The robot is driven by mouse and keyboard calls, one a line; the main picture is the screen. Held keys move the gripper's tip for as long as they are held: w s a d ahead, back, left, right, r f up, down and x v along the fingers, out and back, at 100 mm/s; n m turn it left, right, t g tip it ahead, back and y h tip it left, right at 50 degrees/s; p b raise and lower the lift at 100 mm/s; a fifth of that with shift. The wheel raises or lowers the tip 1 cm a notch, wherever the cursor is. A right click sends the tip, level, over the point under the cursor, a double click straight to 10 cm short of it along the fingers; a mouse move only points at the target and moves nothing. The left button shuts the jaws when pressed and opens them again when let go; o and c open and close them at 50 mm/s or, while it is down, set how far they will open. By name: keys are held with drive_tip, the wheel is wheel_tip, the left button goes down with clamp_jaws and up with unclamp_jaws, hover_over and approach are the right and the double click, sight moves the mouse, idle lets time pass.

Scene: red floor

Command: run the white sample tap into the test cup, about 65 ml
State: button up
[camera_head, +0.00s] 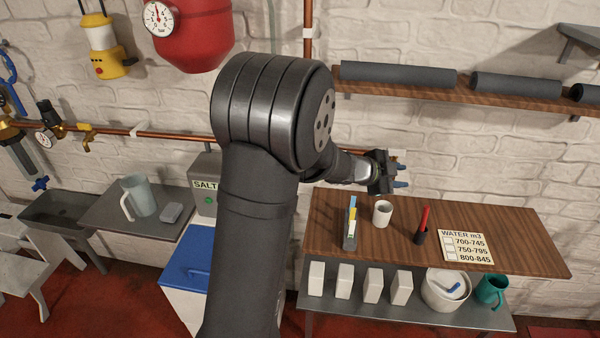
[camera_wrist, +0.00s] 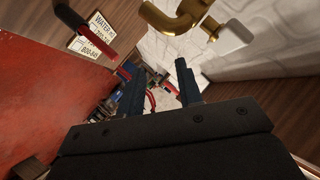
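The white cup (camera_head: 382,213) stands upright on the wooden bench, below and slightly left of my gripper. I cannot see a fill level in it. My gripper (camera_head: 402,176) is above the bench near the wall, with its two blue fingers apart and nothing seen between them. A small white part (camera_head: 398,155) shows just behind it, mostly hidden. In the wrist view, a brass tap (camera_wrist: 183,14) with a white lever (camera_wrist: 236,28) is at the top, beyond the fingertips of my gripper (camera_wrist: 157,72). I see no contact with the lever. No water stream shows.
The bench's right end is clear. A shelf with dark rolls (camera_head: 400,75) runs above. A copper pipe (camera_head: 308,30) runs down the wall.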

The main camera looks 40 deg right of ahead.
drive_tip(key=d+m+t, duration=0.2)
drive_tip(key=m+t+y, duration=0.8)
drive_tip(key=m+t, duration=0.1)
drive_tip(key=t, duration=0.5)
approach(395, 149)
drive_tip(key=x, duration=0.9)
drive_tip(key=shift+w, duration=0.15)
drive_tip(key=shift+r+m+g+h, duration=0.2)
drive_tip(key=shift+m+g+h, duration=0.2)
drive_tip(key=shift+m+h, duration=0.45)
drive_tip(key=m+g+h, duration=0.2)
drive_tip(key=m+h, duration=0.1)
drive_tip(key=shift+a+r, duration=0.1)
drive_tip(key=shift+a, duration=0.15)
drive_tip(key=shift+s+a+r+m+g, duration=0.1)
drive_tip(key=shift+s+a+m+g, duration=0.05)
drive_tip(key=shift+s+m+g, duration=0.15)
drive_tip(key=shift+s+a, duration=0.4)
drive_tip(key=shift+s, duration=0.2)
drive_tip(key=v, duration=1.4)
drive_tip(key=w+a+n+y, duration=0.3)
drive_tip(key=w+a+n, duration=0.3)
drive_tip(key=a, duration=0.4)
drive_tip(key=w+a+n+y, duration=0.3)
drive_tip(key=w+a+n, duration=0.3)
drive_tip(key=a, duration=0.5)
drive_tip(key=shift+n, duration=1.15)
